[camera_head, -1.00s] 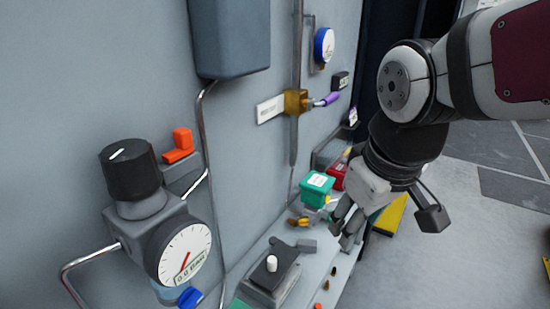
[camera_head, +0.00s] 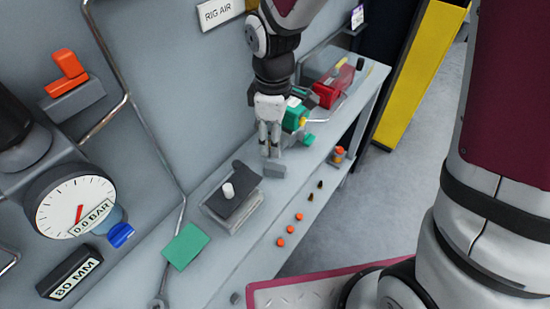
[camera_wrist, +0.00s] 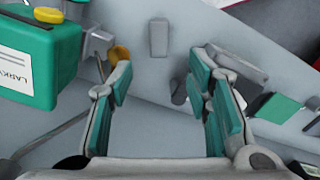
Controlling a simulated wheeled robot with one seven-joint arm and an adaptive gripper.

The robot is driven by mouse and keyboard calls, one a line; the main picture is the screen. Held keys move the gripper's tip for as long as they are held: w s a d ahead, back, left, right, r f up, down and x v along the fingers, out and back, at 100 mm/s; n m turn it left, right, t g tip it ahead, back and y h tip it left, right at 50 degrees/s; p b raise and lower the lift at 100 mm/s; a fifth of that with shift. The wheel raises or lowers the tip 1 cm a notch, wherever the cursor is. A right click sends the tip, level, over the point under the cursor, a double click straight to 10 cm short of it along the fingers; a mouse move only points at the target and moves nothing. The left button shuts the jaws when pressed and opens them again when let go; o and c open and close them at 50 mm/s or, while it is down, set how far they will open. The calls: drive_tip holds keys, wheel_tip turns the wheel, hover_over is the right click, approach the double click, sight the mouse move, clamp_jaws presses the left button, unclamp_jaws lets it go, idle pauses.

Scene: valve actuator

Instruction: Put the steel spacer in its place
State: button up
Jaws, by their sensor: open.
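A small grey block (camera_head: 275,168), which looks like the steel spacer, is on the bench just below my gripper (camera_head: 269,148). In the wrist view the block (camera_wrist: 158,38) lies ahead of the fingertips, roughly centred between them. My gripper (camera_wrist: 160,68) points down, with its green-padded fingers spread apart and nothing between them. Whether the fingertips reach down beside the block is hard to tell. Left of it in the head view stands a grey fixture with a dark top plate and a white knob (camera_head: 229,190). I cannot tell which spot is the spacer's place.
A green labelled box (camera_wrist: 30,60) and a yellow knob (camera_wrist: 119,53) are close to the left finger. A red unit (camera_head: 333,85) stands farther back. Orange pieces (camera_head: 290,229) line the bench's front. A green pad (camera_head: 186,246) and a gauge (camera_head: 75,205) are left.

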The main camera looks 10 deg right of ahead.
sight(273, 166)
wheel_tip(273, 166, down, 10)
drive_tip(key=shift+f+p, duration=0.2)
drive_tip(key=shift+p, duration=0.4)
drive_tip(key=shift+w, duration=0.1)
clamp_jaws()
